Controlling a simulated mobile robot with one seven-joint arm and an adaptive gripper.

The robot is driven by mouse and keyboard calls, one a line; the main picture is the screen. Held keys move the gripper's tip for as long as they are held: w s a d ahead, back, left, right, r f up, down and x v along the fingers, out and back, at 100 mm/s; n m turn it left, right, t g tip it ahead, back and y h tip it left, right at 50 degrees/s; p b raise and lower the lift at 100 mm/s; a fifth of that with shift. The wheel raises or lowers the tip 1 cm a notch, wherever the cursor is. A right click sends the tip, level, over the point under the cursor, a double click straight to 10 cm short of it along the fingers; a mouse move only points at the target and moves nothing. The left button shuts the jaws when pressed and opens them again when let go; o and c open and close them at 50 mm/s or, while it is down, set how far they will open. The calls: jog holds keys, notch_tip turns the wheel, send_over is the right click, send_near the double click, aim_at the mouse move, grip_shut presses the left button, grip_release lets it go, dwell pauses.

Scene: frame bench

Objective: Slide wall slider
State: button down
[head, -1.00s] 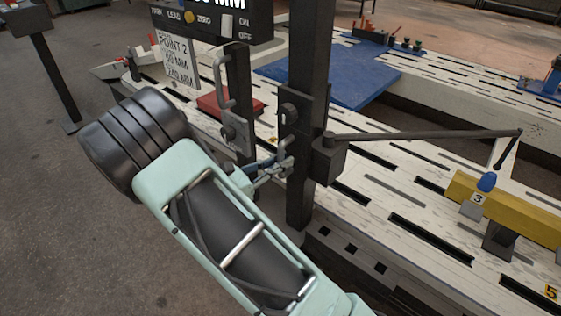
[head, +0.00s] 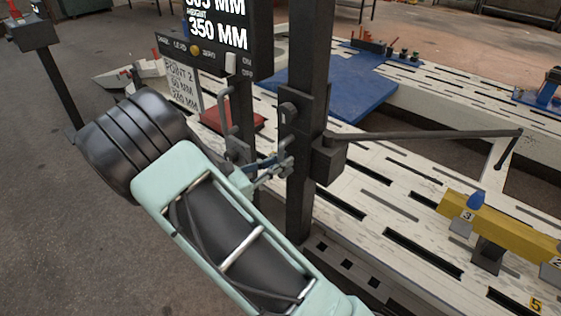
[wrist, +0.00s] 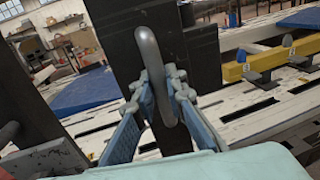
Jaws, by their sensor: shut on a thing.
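The slider is a dark carriage (head: 302,118) on an upright black post (head: 298,215). A long rod (head: 425,134) reaches right from it. In the wrist view, a grey bar handle (wrist: 153,72) stands on the carriage's near face. My gripper (wrist: 162,103) has its blue fingers on both sides of the handle and is shut on it. In the head view, my gripper (head: 270,169) meets the post from the left. The handle is hard to make out there.
A display (head: 217,25) reading 350 MM for height and a second post with a grey handle (head: 224,92) stand just left of my gripper. A yellow bar (head: 515,231) with blue-tipped markers lies below the rod. A blue plate (head: 345,92) is behind the post.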

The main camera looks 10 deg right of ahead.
jog(key=c, duration=2)
grip_release()
jog(key=shift+o, duration=0.2)
jog(key=v, duration=1.2)
